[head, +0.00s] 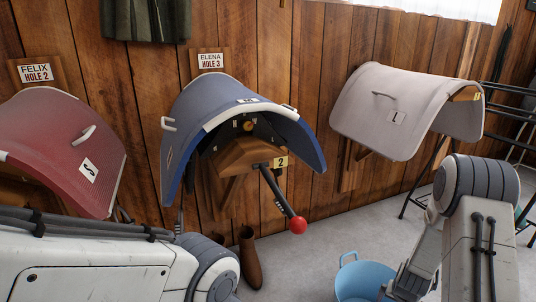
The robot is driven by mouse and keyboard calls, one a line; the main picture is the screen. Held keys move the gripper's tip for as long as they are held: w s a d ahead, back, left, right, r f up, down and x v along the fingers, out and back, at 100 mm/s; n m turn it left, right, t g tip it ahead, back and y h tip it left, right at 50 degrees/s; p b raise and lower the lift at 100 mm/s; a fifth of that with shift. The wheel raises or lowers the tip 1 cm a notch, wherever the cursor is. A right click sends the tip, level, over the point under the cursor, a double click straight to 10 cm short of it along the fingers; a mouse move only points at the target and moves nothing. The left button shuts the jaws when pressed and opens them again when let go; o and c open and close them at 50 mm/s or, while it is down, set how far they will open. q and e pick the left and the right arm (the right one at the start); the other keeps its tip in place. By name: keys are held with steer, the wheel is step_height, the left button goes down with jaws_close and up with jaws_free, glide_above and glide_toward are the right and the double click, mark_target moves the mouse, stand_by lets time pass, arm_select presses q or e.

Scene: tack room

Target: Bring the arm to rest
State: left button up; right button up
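My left arm comes in from the lower left, and its pale links run to a grey joint at the bottom edge. My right arm stands at the lower right, with a grey ribbed joint at the top and a narrower link going down behind it to the bottom edge. Neither gripper's fingertips show; both arms run out of the picture at the bottom. I cannot see anything held.
A red saddle pad (62,145), a blue one (225,95) and a pale one (385,105) hang on wall racks. A red-knobbed lever (298,225) sticks out under the blue one. A blue bucket (362,278) and brown boots (250,262) stand on the floor.

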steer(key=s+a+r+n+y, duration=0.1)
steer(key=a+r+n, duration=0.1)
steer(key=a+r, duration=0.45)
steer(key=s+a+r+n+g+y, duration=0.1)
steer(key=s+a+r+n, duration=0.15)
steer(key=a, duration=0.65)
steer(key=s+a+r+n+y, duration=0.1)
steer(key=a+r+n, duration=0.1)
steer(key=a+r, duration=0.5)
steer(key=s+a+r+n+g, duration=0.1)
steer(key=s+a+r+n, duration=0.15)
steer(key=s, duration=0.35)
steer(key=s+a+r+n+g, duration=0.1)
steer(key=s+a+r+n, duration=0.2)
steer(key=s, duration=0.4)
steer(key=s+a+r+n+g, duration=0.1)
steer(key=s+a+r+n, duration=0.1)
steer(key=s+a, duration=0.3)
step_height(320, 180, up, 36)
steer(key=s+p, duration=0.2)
steer(key=p, duration=3.3)
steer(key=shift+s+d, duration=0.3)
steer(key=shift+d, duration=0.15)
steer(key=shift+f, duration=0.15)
